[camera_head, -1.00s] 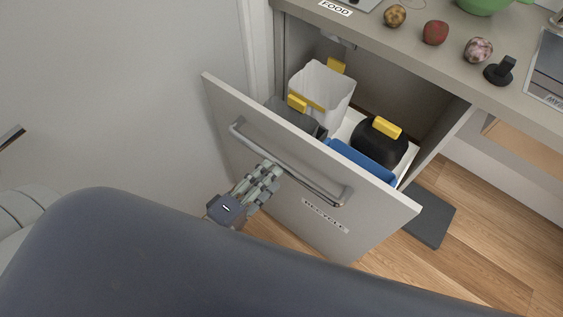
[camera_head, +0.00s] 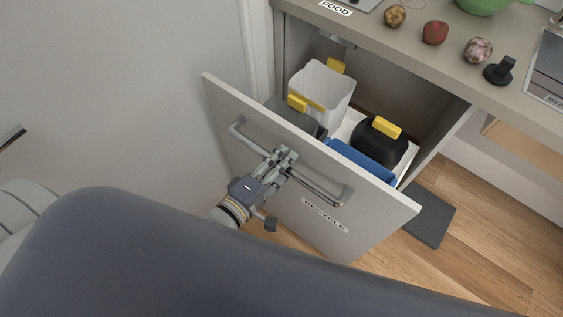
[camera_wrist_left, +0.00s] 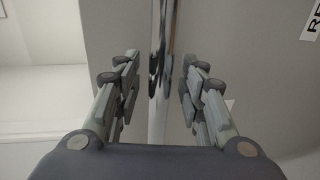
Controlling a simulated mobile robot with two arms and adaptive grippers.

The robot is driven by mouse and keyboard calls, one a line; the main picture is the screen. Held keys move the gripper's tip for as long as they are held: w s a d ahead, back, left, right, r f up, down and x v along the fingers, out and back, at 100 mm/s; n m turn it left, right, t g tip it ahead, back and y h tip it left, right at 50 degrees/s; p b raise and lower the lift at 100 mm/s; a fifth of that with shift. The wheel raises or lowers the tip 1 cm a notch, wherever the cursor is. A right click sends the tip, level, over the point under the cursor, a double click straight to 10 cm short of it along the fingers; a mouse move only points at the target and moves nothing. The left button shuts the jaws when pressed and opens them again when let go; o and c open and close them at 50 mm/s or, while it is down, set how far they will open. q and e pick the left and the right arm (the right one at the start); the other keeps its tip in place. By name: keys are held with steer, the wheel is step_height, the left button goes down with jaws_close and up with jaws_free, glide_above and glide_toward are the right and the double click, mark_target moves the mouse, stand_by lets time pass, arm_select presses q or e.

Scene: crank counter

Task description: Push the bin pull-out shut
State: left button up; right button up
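The bin pull-out stands open from the counter. Its light grey front panel (camera_head: 235,105) carries a long metal bar handle (camera_head: 320,192) and a "RECYCLE" label (camera_head: 325,215). My left gripper (camera_head: 284,160) is at the middle of the handle, in front of the panel. In the left wrist view its two fingers (camera_wrist_left: 158,85) are apart, with the shiny handle bar (camera_wrist_left: 157,120) running between them; I cannot tell whether either finger touches it. My right gripper is in neither view.
Inside the pull-out are a white bin (camera_head: 322,85), a black-lidded bin (camera_head: 378,148) and a blue bin (camera_head: 360,162). The counter (camera_head: 400,45) above holds a red fruit (camera_head: 435,32) and other items. A dark mat (camera_head: 430,215) lies on the floor at right.

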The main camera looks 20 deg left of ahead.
arm_select(q)
jaws_close()
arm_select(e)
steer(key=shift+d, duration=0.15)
arm_select(q)
steer(key=shift+w, duration=0.15)
